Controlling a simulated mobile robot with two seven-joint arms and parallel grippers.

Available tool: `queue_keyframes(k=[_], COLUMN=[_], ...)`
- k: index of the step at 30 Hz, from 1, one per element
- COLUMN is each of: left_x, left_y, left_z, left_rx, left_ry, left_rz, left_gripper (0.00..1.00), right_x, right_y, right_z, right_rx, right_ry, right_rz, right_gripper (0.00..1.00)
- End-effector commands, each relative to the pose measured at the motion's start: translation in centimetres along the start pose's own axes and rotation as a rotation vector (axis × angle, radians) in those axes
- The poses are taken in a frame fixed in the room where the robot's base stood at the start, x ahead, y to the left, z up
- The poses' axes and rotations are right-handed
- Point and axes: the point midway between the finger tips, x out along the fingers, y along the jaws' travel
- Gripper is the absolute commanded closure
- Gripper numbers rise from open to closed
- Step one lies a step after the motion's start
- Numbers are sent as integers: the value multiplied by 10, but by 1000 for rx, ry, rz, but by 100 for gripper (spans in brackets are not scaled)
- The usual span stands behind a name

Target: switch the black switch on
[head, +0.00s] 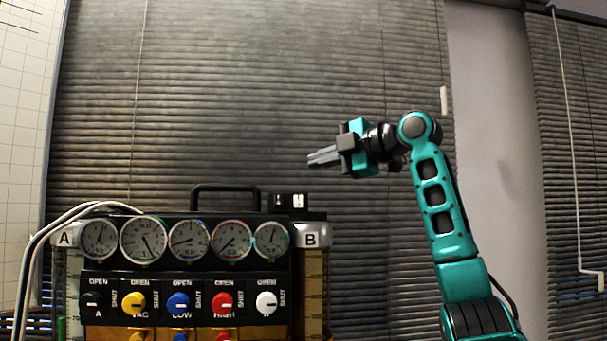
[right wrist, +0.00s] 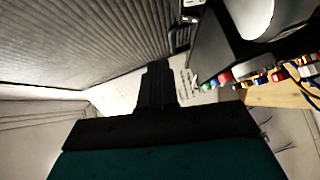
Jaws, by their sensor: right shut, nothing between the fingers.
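The gauge rig (head: 190,262) stands at the lower left in the head view. A small black switch box (head: 281,200) with pale marks sits on its top right; it is too small to tell its setting. What looks like the same box (right wrist: 183,35) shows at the top of the right wrist view. My right gripper (head: 310,160) is shut and empty. It points left, above and a little right of the switch box, apart from it. Its closed fingers also show in the right wrist view (right wrist: 158,68). My left gripper is not in view.
A black carry handle (head: 238,187) rises from the rig's top, left of the switch box. Round gauges (head: 188,240) and coloured knobs (head: 181,302) line the front. Pale hoses (head: 45,235) curve at the left. Space above the rig is free before the blinds (head: 230,90).

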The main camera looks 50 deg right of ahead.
Motion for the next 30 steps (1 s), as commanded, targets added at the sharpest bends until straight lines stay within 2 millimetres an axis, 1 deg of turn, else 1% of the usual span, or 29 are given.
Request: queue_keyframes(k=[1, 3, 7, 14, 30], left_x=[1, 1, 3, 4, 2], left_y=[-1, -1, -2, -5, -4], left_z=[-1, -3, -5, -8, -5], left_rx=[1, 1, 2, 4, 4], left_ry=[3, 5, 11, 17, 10], left_rz=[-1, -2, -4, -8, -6], left_gripper=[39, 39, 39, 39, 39], right_x=[-8, -14, -20, -21, -21], right_y=[3, 5, 6, 7, 6], right_z=[0, 1, 1, 1, 1], right_rx=[0, 0, 0, 0, 0], right_ry=[-1, -1, 0, 0, 0], right_rz=[4, 3, 1, 1, 1], right_gripper=[100, 100, 100, 100, 100])
